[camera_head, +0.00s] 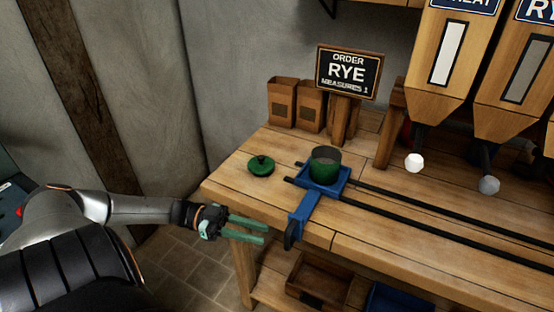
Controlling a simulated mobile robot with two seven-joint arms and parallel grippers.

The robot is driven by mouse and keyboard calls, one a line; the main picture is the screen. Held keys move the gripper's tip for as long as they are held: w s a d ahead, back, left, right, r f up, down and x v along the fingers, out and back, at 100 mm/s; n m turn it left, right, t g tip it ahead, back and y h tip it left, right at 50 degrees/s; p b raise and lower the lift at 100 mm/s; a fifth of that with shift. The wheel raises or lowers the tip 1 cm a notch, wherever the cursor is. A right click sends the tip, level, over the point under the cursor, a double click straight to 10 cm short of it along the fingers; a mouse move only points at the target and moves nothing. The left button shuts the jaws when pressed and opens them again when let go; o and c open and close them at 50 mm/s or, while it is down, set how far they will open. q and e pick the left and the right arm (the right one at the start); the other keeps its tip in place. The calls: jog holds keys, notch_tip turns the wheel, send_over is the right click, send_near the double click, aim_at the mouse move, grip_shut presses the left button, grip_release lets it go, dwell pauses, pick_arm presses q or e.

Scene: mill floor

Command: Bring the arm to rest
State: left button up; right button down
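My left arm comes in from the left, and my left gripper (247,230) is in front of the workbench's front left edge. Its two green fingers are apart with nothing between them, so it is open and empty. My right gripper is not in view. A green canister (325,168) stands without its lid on the blue sliding carriage (305,205), and its inside looks greyish. The green lid (261,165) lies on the bench to the left of the canister.
The wooden workbench (235,183) carries dark rails (430,212) running right. An order sign (347,72) reads RYE, measures 1. Paper bags (282,102) stand behind. Wooden hoppers (440,60) hang at right, above white (414,163) and grey (489,185) knobs. Crates sit below. Floor at left is clear.

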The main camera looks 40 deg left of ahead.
pick_arm(q)
jog(key=shift+v, duration=1.1)
